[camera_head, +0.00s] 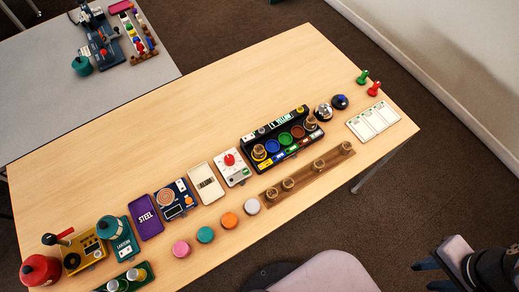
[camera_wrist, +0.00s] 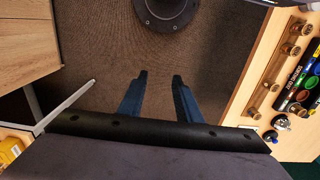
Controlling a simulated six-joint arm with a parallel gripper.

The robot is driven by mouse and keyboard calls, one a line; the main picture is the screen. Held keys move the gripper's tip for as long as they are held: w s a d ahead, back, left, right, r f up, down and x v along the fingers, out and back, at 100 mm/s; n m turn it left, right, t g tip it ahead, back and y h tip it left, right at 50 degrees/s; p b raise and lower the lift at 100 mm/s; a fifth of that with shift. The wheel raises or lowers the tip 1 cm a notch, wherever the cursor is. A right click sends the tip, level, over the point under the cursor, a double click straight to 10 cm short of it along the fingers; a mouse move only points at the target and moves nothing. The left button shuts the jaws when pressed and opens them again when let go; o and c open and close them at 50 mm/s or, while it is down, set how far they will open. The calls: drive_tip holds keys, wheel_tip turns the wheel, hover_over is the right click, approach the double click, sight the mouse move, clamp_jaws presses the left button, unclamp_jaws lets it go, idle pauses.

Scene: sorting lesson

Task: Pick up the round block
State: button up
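Several low round blocks lie in a slanting row near the front edge of the table in the head view: a pink round block (camera_head: 181,248), a teal round block (camera_head: 205,235), an orange round block (camera_head: 229,220) and a light grey round block (camera_head: 252,206). I cannot tell which one the task means. My gripper (camera_head: 424,276) is at the lower right, off the table and far from them. The wrist view shows my gripper (camera_wrist: 159,84) with its two dark blue fingers apart and nothing between them, above the carpet. No round block of that row is clear in the wrist view.
The wooden table (camera_head: 290,75) has a broad bare area at its back. A wooden rail with knobs (camera_head: 307,174) lies along the front edge. A panel with coloured dials (camera_head: 284,140) stands behind it. A red knob (camera_head: 375,89) and green knob (camera_head: 362,77) stand at the right end.

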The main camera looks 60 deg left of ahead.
drive_tip(key=shift+o, duration=0.6)
drive_tip(key=w+a+b, duration=0.1)
drive_tip(key=w+a, duration=0.2)
drive_tip(key=a, duration=0.3)
drive_tip(key=w+a+n+b, duration=0.1)
drive_tip(key=w+a, duration=0.2)
drive_tip(key=a, duration=0.3)
drive_tip(key=w+a+b, duration=0.1)
drive_tip(key=w+a, duration=0.2)
drive_tip(key=a, duration=0.4)
drive_tip(key=b, duration=0.3)
hover_over(259, 149)
drive_tip(key=shift+n, duration=0.4)
drive_tip(key=f, duration=0.7)
drive_tip(key=shift+a, duration=0.2)
drive_tip(key=shift+d+f+p, duration=0.2)
drive_tip(key=shift+f+p, duration=1.25)
drive_tip(key=shift+f, duration=2.2)
